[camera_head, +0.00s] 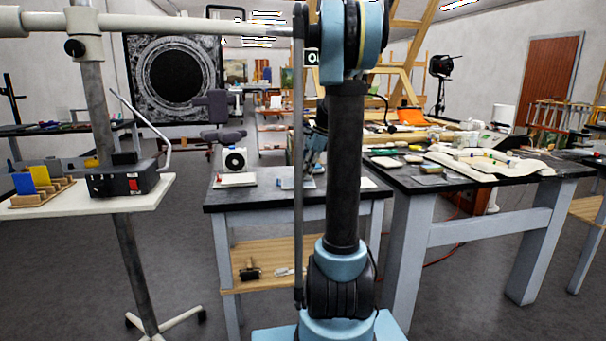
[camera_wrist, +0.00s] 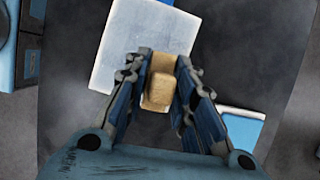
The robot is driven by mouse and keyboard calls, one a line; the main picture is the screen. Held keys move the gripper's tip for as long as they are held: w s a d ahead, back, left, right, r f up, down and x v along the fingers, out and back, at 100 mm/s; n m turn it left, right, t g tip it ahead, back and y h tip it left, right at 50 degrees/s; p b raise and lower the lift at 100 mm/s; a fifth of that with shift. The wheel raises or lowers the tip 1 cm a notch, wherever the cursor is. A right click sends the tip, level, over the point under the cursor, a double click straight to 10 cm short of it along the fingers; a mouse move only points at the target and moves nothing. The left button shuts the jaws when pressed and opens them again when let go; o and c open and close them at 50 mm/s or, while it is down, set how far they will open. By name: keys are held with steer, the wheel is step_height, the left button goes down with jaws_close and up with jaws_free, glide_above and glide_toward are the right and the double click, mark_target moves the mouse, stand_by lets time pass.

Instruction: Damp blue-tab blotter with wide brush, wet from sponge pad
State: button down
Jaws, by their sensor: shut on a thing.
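My gripper (camera_wrist: 163,62) is shut on a tan, block-like piece, which I take for the wide brush (camera_wrist: 158,92). Its lower end and bristles are hidden from above. Beyond the fingertips lies a large pale blue-white sheet or pad (camera_wrist: 122,42), with a bit of blue at its top edge. I cannot tell for sure which is the blotter and which the sponge pad. In the head view my gripper (camera_head: 311,160) is over the dark-topped table (camera_head: 258,200), partly hidden by my arm.
A white device with a round dark front (camera_head: 234,159) and a pale flat item (camera_head: 235,180) are at the table's left. A roller (camera_head: 250,270) lies on the lower shelf. A cluttered table (camera_head: 470,182) stands right, a stand with a control box (camera_head: 123,180) left.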

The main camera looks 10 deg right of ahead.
steer(key=shift+s+r, duration=0.25)
steer(key=shift+r, duration=0.75)
steer(key=shift+w+r, duration=0.1)
steer(key=shift+r, duration=2.8)
